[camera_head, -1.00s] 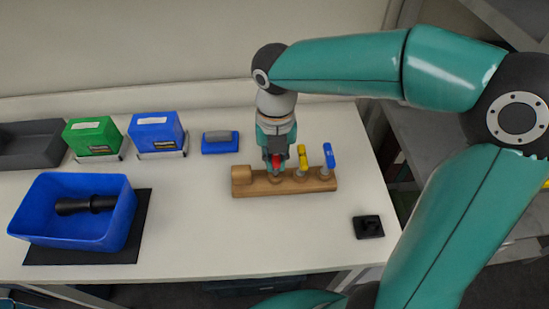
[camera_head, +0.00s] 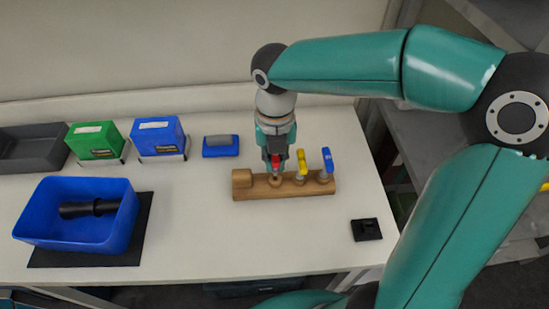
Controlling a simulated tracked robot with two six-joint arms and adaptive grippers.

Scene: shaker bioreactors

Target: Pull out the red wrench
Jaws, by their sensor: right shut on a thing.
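The red wrench (camera_head: 276,162) stands in the wooden holder (camera_head: 312,190) on the white table, left of a yellow wrench (camera_head: 301,164) and a blue wrench (camera_head: 327,161). My right gripper (camera_head: 275,160) points down from above and is shut on the red wrench. The gripper hides most of this wrench, and I cannot tell how deep its lower end sits in the holder. My left gripper is not in view.
A blue bin (camera_head: 75,232) with a black object (camera_head: 90,208) stands on a black mat (camera_head: 140,235) at the left. Green (camera_head: 95,141) and blue boxes (camera_head: 157,136) and a blue-grey block (camera_head: 220,146) are behind. A small black piece (camera_head: 366,229) lies at right.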

